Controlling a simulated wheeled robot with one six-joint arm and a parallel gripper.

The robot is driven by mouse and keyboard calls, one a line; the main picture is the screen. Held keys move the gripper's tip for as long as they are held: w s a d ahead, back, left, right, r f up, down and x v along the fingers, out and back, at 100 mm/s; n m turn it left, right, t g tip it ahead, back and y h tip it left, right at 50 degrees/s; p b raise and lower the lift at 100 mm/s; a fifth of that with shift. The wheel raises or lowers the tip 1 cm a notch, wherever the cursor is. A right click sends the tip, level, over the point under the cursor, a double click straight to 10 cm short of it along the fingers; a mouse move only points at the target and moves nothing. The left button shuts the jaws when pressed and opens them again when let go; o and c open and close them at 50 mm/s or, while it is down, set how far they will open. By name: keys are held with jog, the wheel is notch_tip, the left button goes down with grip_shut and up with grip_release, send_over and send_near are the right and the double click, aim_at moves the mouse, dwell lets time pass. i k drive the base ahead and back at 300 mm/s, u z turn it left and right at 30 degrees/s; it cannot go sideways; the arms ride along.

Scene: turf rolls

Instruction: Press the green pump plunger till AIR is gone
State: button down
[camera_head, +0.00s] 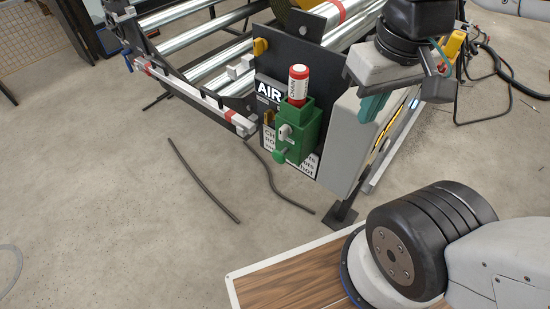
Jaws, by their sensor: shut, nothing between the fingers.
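The green pump (299,132) is mounted on the dark end plate of a roller machine. A round green knob (279,155), which looks like the plunger, sticks out low at its front. A pale knob (284,131) sits above it. A red and white cylinder marked "CHAIN" (298,86) stands upright in the pump's top. The white AIR lettering (270,91) shows on a dark label left of the pump. My gripper (371,107), with teal fingertips, is shut and empty. In the picture it is right of the pump, apart from the knob, in front of a grey box.
The grey box (347,150) is right of the pump. A label with black text (305,165) is partly hidden behind the pump. Metal rollers (195,40) extend behind. Dark hoses (203,181) lie on open concrete floor.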

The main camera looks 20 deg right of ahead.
aim_at(278, 156)
jog(key=k, duration=0.5)
jog(key=u, duration=2.1)
jog(key=k, duration=1.25)
jog(key=z, duration=1.65)
jog(key=i, duration=0.5)
